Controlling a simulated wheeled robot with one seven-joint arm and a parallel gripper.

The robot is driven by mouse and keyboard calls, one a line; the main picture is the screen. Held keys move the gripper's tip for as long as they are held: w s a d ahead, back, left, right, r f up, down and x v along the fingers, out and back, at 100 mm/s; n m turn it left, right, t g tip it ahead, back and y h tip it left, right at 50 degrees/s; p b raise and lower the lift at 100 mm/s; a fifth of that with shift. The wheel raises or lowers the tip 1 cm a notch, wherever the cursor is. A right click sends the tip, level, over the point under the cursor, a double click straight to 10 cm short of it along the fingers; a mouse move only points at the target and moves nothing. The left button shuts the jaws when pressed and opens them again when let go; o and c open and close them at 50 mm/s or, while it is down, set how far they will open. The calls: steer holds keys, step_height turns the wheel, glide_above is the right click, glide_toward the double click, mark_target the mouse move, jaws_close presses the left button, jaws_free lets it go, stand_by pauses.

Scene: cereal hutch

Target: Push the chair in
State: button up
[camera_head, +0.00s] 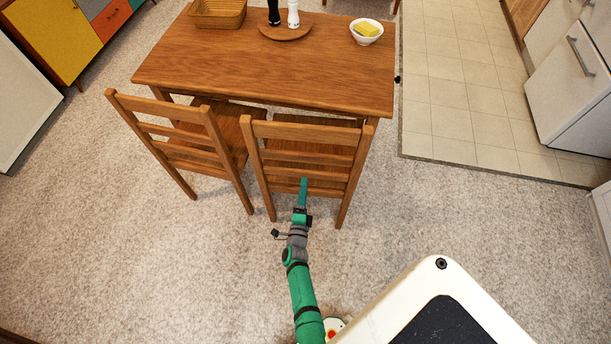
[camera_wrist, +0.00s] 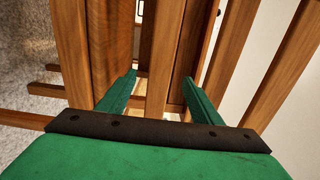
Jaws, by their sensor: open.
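Two wooden chairs stand side by side at the near long side of the wooden table (camera_head: 265,62). The right chair (camera_head: 306,132) has its seat partly under the tabletop and its back close to the table edge. My gripper (camera_head: 303,183) is at the lower slats of the right chair's back. In the wrist view my gripper (camera_wrist: 160,95) is open, its two green fingers apart, with wooden chair slats (camera_wrist: 172,45) close ahead. Whether the fingers touch the slats I cannot tell.
On the table are a wicker basket (camera_head: 218,12), a round wooden board (camera_head: 286,30) with two shakers, and a bowl (camera_head: 366,32) with something yellow. A colourful cabinet (camera_head: 60,35) is at upper left, white kitchen units (camera_head: 570,75) at right. The carpet (camera_head: 130,260) is clear.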

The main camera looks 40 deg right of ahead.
mark_target(306, 173)
steer(key=x, duration=0.7)
steer(key=shift+w+f, duration=0.1)
steer(key=shift+d, duration=0.3)
steer(key=shift+w, duration=0.1)
jaws_close()
